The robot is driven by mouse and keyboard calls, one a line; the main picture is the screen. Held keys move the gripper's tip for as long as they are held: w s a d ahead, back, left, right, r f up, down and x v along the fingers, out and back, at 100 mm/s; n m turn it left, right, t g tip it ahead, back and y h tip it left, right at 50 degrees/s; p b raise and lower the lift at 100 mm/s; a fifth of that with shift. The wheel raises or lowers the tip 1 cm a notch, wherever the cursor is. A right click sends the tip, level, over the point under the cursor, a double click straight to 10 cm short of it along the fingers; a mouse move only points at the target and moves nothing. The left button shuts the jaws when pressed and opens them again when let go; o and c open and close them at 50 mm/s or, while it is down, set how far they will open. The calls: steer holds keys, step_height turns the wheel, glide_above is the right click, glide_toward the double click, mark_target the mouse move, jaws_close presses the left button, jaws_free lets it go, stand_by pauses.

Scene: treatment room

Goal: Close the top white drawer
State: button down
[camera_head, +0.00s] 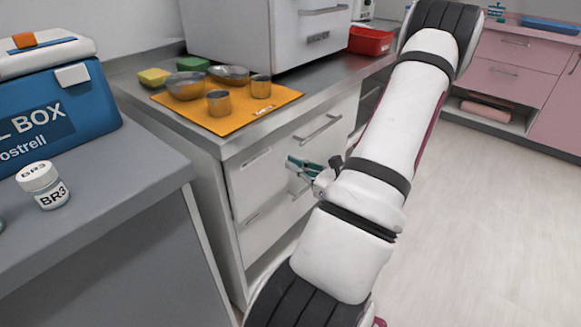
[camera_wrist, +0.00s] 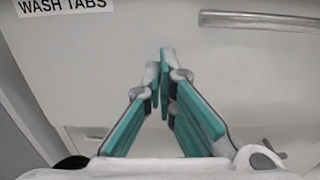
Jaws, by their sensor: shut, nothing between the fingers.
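The top white drawer (camera_head: 260,180) is in the cabinet under the metal counter, with a bar handle (camera_head: 320,129) on its front. In the wrist view its white front (camera_wrist: 110,55) fills most of the picture, with a "WASH TABS" label (camera_wrist: 66,5) at top left and the handle (camera_wrist: 262,20) at top right. My gripper (camera_head: 291,161) is in front of this drawer front, below and left of the handle. In the wrist view my gripper (camera_wrist: 165,55) has its teal fingers together and empty, pointing at the front. I cannot tell whether the tips touch it, or how far out the drawer stands.
A lower drawer handle (camera_wrist: 274,150) shows below. The counter (camera_head: 225,147) bears an orange mat (camera_head: 240,125) with metal bowls and cups. A grey table (camera_head: 120,195) with a blue box (camera_head: 60,105) and a white jar (camera_head: 43,187) is at left. Floor (camera_head: 470,230) at right is clear.

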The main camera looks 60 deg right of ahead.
mark_target(282, 159)
steer(key=shift+w+d, duration=0.2)
steer(key=shift+w, duration=0.5)
steer(key=shift+x, duration=1.5)
steer(key=shift+r, duration=0.1)
